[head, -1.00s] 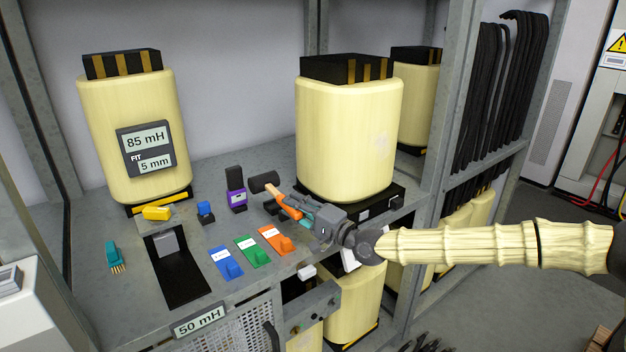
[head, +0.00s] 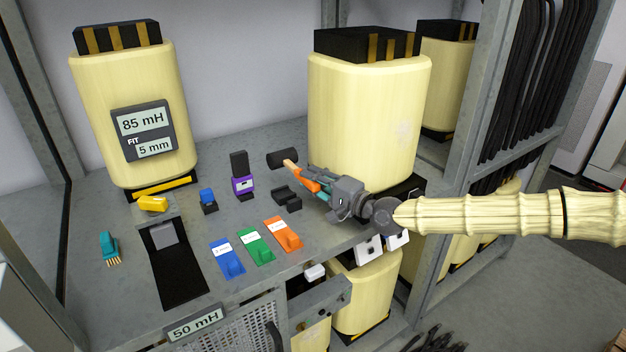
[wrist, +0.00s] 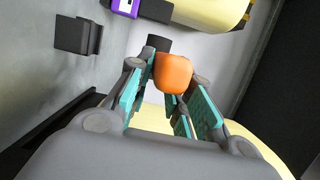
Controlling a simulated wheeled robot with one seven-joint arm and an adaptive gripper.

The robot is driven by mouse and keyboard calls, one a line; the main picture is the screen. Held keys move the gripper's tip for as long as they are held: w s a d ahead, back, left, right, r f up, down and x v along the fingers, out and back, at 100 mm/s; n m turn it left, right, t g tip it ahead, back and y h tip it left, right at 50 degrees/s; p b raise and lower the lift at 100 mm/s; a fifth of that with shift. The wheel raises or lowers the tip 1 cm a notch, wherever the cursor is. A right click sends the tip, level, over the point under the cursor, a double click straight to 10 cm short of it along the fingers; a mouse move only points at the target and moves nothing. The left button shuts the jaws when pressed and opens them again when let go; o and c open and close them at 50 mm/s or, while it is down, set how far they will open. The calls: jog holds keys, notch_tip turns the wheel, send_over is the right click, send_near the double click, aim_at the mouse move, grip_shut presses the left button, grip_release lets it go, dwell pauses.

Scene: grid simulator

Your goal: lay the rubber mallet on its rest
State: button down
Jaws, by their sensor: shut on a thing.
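The rubber mallet has a black head (head: 283,159) and an orange handle (head: 303,179). My gripper (head: 320,190) is shut on the handle, with the head pointing to the left and away from me. In the wrist view the orange handle end (wrist: 173,73) shows between the teal finger pads, with the dark head (wrist: 158,43) beyond it. The rest, a small black notched block (head: 287,199), stands on the grey shelf just below and left of the handle in the head view. The rest also shows in the wrist view (wrist: 76,36), apart from the mallet.
A large cream cylinder (head: 365,120) stands right behind my gripper. A purple-banded black object (head: 242,182) and a blue block (head: 208,200) are left of the rest. Blue, green and orange (head: 281,235) tagged pieces lie in front. Bare shelf lies between them and the rest.

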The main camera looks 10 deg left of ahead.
jog(key=shift+s+r+b, duration=0.15)
jog(key=shift+b, duration=0.35)
jog(key=shift+f+b, duration=4.55)
jog(key=shift+b, duration=0.55)
jog(key=shift+f+b, duration=0.35)
jog(key=shift+b, duration=0.1)
jog(key=c, duration=1.2)
grip_release()
jog(key=shift+f, duration=0.2)
jog(key=shift+v, duration=4)
